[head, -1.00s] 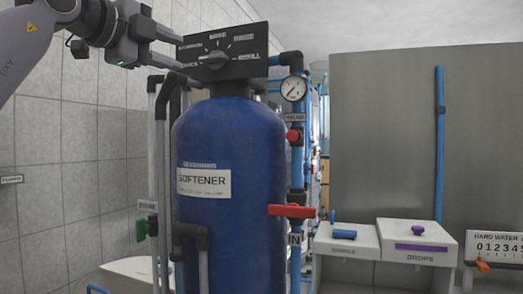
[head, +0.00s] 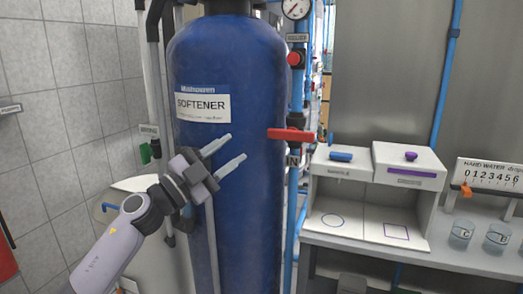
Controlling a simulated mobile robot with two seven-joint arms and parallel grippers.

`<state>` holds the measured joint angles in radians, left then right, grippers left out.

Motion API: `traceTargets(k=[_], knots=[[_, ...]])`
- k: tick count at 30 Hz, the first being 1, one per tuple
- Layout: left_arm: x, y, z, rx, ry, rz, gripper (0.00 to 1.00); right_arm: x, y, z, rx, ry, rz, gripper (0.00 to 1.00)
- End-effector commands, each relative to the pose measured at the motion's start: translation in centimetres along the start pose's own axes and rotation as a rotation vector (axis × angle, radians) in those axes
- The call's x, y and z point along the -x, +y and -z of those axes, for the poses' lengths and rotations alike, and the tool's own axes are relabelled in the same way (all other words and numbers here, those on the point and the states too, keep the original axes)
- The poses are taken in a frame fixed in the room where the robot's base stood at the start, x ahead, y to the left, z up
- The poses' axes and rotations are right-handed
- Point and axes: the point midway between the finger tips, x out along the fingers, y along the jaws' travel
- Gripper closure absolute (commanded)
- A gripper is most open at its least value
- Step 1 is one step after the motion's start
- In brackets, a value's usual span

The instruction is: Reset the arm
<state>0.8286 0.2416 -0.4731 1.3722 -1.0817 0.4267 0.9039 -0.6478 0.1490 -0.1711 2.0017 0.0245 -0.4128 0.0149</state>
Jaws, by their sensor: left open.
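My left gripper (head: 228,157) is in front of the blue softener tank (head: 255,90). Its two fingers are apart, with nothing between them, and point up and right. The arm comes up from the lower left. The tank carries a white SOFTENER label (head: 203,107) just above the fingers. I cannot tell whether the fingertips touch the tank. The valve head on top of the tank is mostly cut off by the upper edge. My right gripper is not in view.
Right of the tank are a red valve handle (head: 291,135), a red button (head: 294,59) and a pressure gauge (head: 296,6). Farther right, a bench holds a white two-bay box (head: 370,190), a drop scale (head: 489,174) and glass beakers (head: 461,235). A tiled wall (head: 60,95) stands left.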

Motion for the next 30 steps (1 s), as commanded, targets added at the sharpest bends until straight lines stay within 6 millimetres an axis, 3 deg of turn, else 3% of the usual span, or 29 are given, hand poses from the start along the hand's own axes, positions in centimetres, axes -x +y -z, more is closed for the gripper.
traceTargets(k=[11,18,24,30], knots=[[10.8,8.5,-5.9,0.321,-0.275,0.228,0.60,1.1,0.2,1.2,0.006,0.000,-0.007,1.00],[19.9,14.9,-8.0,0.502,-0.542,0.309,0.60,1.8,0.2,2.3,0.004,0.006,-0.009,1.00],[28.2,20.7,-7.7,0.645,-0.793,0.323,0.60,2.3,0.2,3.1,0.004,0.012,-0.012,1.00],[36.4,26.3,-5.1,0.781,-1.040,0.287,0.60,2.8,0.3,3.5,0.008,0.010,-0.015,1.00]])
